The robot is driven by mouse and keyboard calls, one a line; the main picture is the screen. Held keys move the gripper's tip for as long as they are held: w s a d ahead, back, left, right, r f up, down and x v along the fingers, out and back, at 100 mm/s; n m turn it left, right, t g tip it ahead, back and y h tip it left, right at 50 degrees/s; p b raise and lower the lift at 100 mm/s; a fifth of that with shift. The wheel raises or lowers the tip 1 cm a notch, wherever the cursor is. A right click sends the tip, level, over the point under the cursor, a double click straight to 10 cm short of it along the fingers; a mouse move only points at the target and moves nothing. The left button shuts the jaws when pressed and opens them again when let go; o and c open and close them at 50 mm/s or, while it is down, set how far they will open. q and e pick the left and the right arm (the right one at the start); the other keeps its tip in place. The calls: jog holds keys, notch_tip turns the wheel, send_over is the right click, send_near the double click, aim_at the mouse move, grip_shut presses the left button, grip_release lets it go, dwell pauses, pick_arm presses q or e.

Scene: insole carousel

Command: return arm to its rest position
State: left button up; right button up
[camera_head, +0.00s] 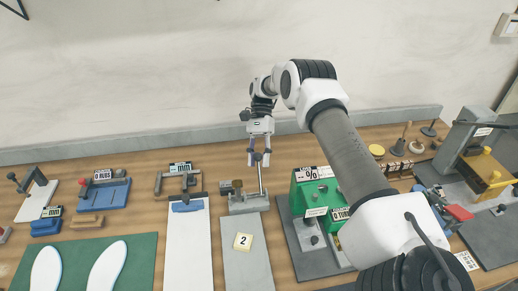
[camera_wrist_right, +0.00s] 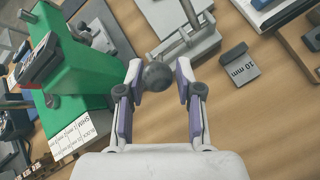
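My right gripper (camera_head: 259,158) hangs down over the grey lever fixture (camera_head: 249,203) at the middle of the bench. In the right wrist view its two fingertips (camera_wrist_right: 160,76) stand apart on either side of a dark ball knob (camera_wrist_right: 157,77). The knob tops the thin upright lever (camera_head: 261,180) of the fixture. The fingers look open, with a narrow gap at the knob's right side; whether the left finger touches it I cannot tell. My left gripper is in neither view.
A green machine (camera_head: 318,192) stands right of the gripper. A white board (camera_head: 190,245) and a green mat (camera_head: 142,262) with two white insoles lie left. The space above the bench at left is clear.

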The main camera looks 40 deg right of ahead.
jog(key=shift+v, duration=1.6)
jog(key=shift+f, duration=0.1)
